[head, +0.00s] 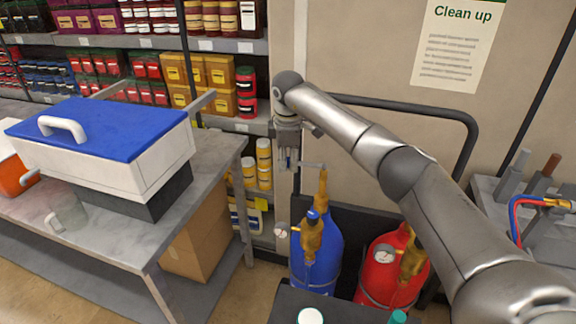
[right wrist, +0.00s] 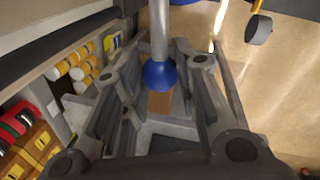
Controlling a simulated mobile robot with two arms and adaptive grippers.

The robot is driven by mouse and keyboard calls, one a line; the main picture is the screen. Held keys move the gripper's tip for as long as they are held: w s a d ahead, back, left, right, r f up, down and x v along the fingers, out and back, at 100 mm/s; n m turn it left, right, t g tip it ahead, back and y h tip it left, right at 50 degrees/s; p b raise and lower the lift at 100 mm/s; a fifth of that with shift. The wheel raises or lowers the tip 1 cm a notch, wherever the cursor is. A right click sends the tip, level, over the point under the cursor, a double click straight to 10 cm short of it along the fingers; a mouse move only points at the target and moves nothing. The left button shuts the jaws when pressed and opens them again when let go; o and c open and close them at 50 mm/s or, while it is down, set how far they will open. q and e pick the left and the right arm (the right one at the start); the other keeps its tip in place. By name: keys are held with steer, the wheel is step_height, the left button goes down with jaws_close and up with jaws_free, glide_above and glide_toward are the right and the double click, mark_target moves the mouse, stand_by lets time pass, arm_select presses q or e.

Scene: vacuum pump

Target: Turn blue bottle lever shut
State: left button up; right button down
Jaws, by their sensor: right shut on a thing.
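The blue bottle (head: 322,258) stands upright in the lower middle of the head view, with brass fittings (head: 312,240) on top. Its grey lever (head: 312,165) sticks out to the left from the top of the brass valve (head: 322,187). My right gripper (head: 287,160) is at the lever's free end, pointing down. In the right wrist view the lever is a grey rod (right wrist: 158,30) ending in a blue ball knob (right wrist: 159,74). The knob sits between the fingers of my right gripper (right wrist: 160,88), which is shut on it. My left gripper is not in view.
A red bottle (head: 390,262) with a gauge stands right of the blue one. A metal table (head: 210,165) on the left carries a white vacuum pump box with a blue lid (head: 105,125). Stocked shelves (head: 150,42) and a black rail (head: 440,112) lie behind.

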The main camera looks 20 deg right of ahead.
steer(key=shift+w+d+r+m, duration=0.1)
steer(key=shift+w+d+m, duration=0.3)
steer(key=shift+w+m, duration=0.25)
steer(key=shift+s, duration=0.1)
steer(key=c, duration=1.1)
jaws_free()
step_height(320, 180, up, 12)
steer(key=s+a, duration=0.1)
steer(key=s, duration=0.1)
steer(key=shift+f, duration=0.3)
